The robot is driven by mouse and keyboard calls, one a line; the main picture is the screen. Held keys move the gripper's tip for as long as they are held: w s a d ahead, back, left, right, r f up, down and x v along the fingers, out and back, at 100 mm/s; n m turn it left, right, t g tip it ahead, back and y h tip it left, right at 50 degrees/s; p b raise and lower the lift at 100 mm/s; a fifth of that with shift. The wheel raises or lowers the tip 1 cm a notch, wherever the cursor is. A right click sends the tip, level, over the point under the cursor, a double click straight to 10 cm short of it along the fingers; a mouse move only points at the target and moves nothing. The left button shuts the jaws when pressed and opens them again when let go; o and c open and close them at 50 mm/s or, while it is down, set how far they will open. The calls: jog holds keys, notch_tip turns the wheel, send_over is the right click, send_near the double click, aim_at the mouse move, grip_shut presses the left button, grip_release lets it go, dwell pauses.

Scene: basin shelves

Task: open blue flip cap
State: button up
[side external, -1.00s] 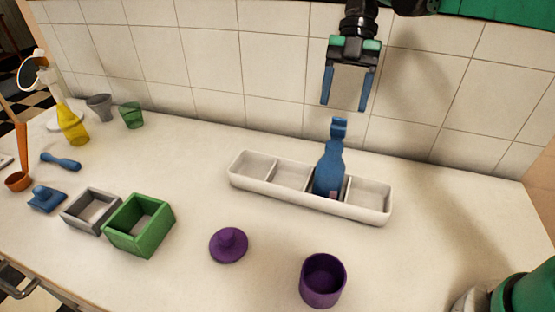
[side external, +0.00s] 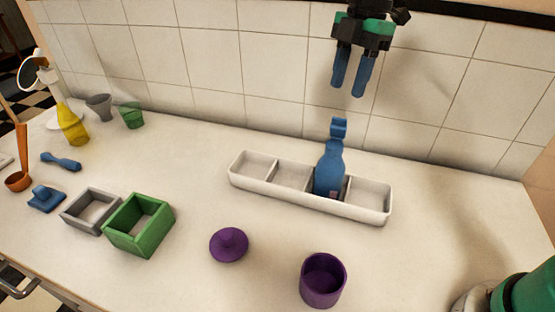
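The blue bottle (side external: 330,173) stands upright in a compartment of the white divided tray (side external: 260,188), right of its middle. Its blue flip cap (side external: 339,127) is at the top of a narrow neck; I cannot tell from this view whether the lid is lifted. My gripper (side external: 348,90) hangs above the bottle with its blue fingers pointing down. A gap shows between the fingers and nothing is held. The fingertips are apart from the cap, a little above it in the picture.
A purple lid (side external: 229,244) and a purple cup (side external: 323,281) are in front of the tray. Green (side external: 140,226) and grey (side external: 91,211) boxes stand left. The tiled wall (side external: 270,60) is behind.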

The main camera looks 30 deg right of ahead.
aim_at(341, 119)
jog(key=shift+s+a+f+m+t+h, duration=0.15)
jog(key=shift+s+f+m+t+h, duration=0.2)
jog(key=shift+f+m+t, duration=1.05)
jog(key=shift+s+a+f+m+t+h, duration=0.3)
jog(key=shift+m+t, duration=0.55)
jog(key=shift+m, duration=1.2)
jog(key=shift+s+a+f+m+t+h, duration=0.15)
jog(key=shift+f+m+t+h, duration=0.3)
jog(key=shift+f+m+t, duration=0.95)
jog(key=shift+d+r+m+g, duration=0.1)
jog(key=shift+r+m+g, duration=0.2)
jog(key=shift+r, duration=0.2)
grip_shut()
